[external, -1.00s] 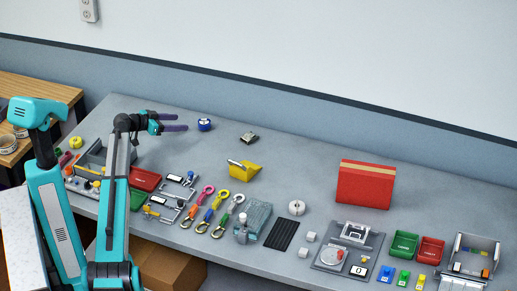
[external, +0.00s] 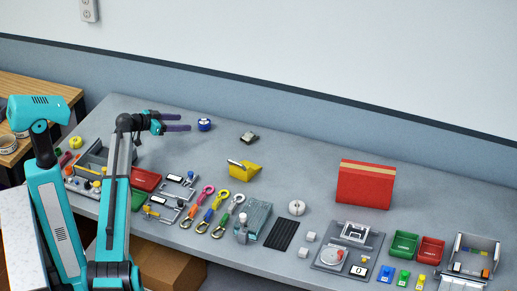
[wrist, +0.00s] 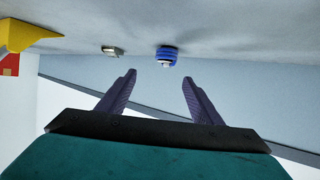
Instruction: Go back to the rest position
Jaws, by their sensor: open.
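My gripper (external: 188,121) is open and empty, held above the back left of the grey table (external: 310,165). Its two dark purple fingers also show spread apart in the wrist view (wrist: 159,88). A blue round item (external: 204,125) with a pale part lies on the table just right of the fingertips in the external view. In the wrist view the same blue item (wrist: 167,54) appears beyond the gap between the fingers, apart from them.
A small metal-and-dark item (external: 249,138), a yellow holder (external: 244,171) and a red box (external: 366,185) stand to the right. Straps with coloured clips (external: 211,212), trays and small parts line the front. The wall (external: 300,105) runs behind the table. The table's back middle is mostly clear.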

